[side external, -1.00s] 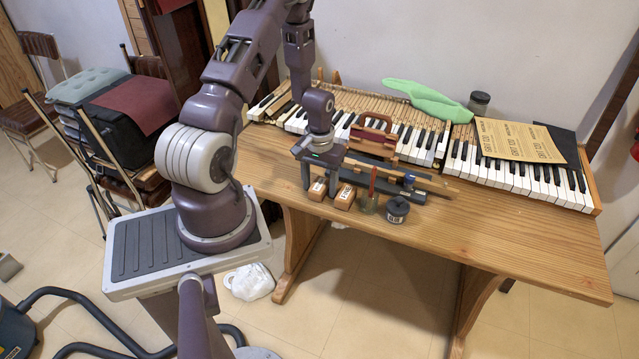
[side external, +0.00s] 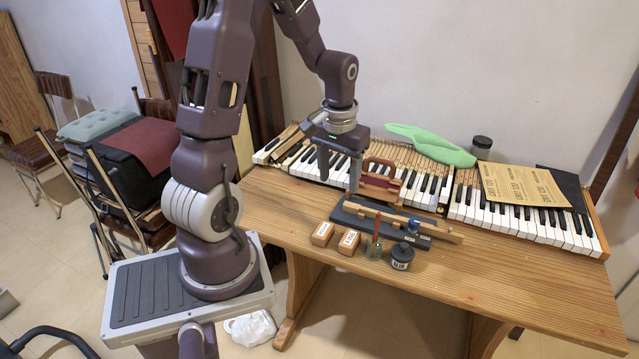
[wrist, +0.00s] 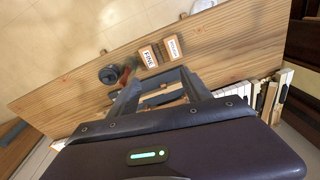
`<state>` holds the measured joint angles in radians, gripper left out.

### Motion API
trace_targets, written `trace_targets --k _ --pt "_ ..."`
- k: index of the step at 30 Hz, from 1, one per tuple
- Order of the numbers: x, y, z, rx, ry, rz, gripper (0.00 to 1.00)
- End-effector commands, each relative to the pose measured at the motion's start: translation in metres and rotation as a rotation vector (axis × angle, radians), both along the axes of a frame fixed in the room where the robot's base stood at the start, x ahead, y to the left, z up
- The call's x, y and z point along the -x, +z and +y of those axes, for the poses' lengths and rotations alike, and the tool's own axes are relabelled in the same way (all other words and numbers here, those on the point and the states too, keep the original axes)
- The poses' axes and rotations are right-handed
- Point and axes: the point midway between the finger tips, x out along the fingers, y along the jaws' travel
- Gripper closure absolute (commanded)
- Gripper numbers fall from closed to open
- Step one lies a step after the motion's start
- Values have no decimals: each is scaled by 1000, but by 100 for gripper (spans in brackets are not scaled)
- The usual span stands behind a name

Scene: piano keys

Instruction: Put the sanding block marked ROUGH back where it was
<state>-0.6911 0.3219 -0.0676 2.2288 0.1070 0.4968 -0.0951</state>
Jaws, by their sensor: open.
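Two small orange-brown sanding blocks with white labels sit side by side near the table's front edge. The label on the right block (side external: 348,241) seems to read FINE; it also shows in the wrist view (wrist: 149,55). The left block (side external: 322,234) has a label too small to read surely, probably ROUGH; it also shows in the wrist view (wrist: 174,47). My gripper (side external: 339,184) is open and empty, raised above the table behind the blocks and apart from both. Its fingers also show in the wrist view (wrist: 160,80).
A dark tray (side external: 350,217) with a wooden strip lies behind the blocks. A glass jar with a red-handled tool (side external: 374,246) and a dark pot (side external: 401,258) stand to their right. Piano keys (side external: 500,208) run along the back. The table's right front (side external: 500,285) is clear.

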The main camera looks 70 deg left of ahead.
Motion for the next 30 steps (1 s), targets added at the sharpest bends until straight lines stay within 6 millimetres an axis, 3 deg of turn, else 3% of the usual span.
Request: trace_targets --k 1,3,6,9,12,17,30 --pt "-2 33 -27 -39 -79 -43 43" --pt "7 73 -69 -76 -189 -102 43" --pt "38 117 -126 -107 -347 -199 43" --pt "77 141 -167 -112 -485 -291 43" --pt "108 150 -188 -104 -578 -353 43" --pt "126 152 -199 -95 -634 -390 43" --pt "125 153 -198 -97 -631 -390 43"
